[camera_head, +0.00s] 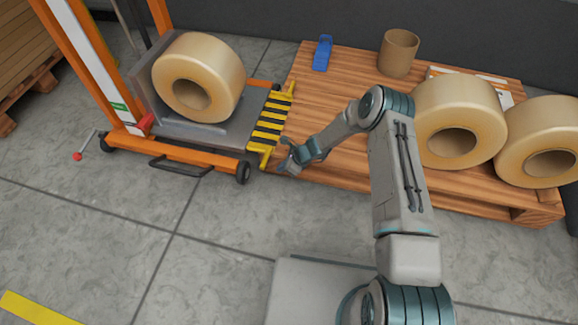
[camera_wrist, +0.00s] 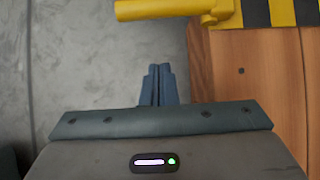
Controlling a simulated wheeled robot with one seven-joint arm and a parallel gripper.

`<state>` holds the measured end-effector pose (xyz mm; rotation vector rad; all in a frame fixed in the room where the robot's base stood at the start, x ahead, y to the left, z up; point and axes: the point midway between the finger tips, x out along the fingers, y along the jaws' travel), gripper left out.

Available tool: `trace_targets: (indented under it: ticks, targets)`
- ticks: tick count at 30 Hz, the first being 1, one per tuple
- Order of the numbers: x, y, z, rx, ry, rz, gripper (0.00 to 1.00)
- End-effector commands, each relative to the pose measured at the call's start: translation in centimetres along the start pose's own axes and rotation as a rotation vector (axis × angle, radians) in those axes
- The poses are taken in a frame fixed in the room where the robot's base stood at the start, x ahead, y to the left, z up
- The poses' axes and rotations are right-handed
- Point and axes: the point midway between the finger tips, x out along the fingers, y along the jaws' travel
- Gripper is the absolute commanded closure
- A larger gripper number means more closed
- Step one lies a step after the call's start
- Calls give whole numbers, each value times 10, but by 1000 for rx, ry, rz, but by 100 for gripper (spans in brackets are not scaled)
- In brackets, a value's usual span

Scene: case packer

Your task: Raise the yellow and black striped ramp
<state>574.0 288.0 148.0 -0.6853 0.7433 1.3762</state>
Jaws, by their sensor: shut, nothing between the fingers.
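The yellow and black striped ramp (camera_head: 269,126) lies about flat between the grey platform of an orange lift and a wooden pallet. A yellow bar (camera_head: 262,149) sticks out at its near end. In the wrist view the ramp's striped edge (camera_wrist: 285,12) is at the top right, and the yellow bar (camera_wrist: 165,9) crosses the top. My gripper (camera_head: 285,167) is just beyond the ramp's near end, close to the bar. In the wrist view its fingertips (camera_wrist: 158,68) are together and empty, pointing towards the bar with a gap between.
The orange lift (camera_head: 200,156) carries a large tape roll (camera_head: 218,70) on its platform. The wooden pallet (camera_head: 335,90) holds two more rolls (camera_head: 463,105), a brown cardboard tube (camera_head: 398,50) and a blue item (camera_head: 322,53). Grey floor (camera_head: 120,225) in front is clear.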

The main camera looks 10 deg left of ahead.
Motion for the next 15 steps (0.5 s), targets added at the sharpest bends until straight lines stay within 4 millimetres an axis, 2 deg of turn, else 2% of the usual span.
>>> trace_targets:
  ticks: [1,4,6,9,15]
  targets:
    - [18,0,-3,-3,0,1,100]
    - [35,0,-1,-4,0,0,100]
    - [24,-2,13,-5,-1,-3,100]
    - [20,-1,23,-5,0,-2,100]
    - [15,0,35,-2,1,-1,100]
